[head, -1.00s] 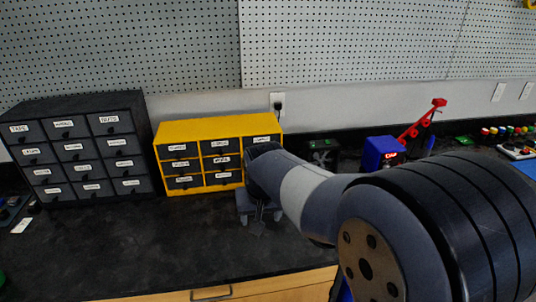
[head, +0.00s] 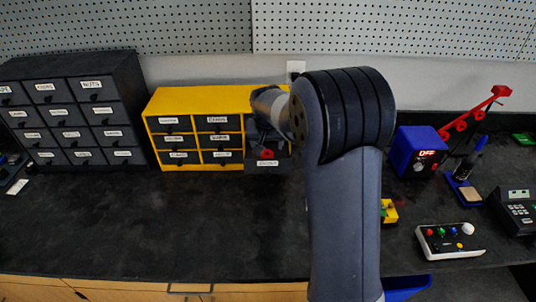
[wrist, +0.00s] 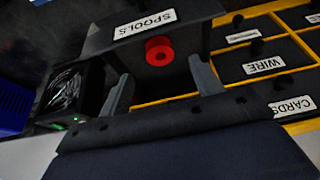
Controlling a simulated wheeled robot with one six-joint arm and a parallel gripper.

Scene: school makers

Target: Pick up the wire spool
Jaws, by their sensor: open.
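The red wire spool (head: 267,154) sits at an open drawer (head: 266,167) in the lower right of the yellow cabinet. In the wrist view the spool (wrist: 159,51) is a red ring with a dark hole, close behind the drawer front labelled SPOOLS (wrist: 146,24). My gripper (wrist: 161,70) is open, with one grey finger to each side of the spool and space between. Neither finger visibly touches it. In the head view my gripper (head: 268,138) is above the drawer, partly hidden by my own arm.
The yellow cabinet (head: 198,87) has several labelled drawers. A black drawer cabinet (head: 75,68) stands to its left. A blue box with a red display (head: 418,150) and a white button panel (head: 450,240) are at right.

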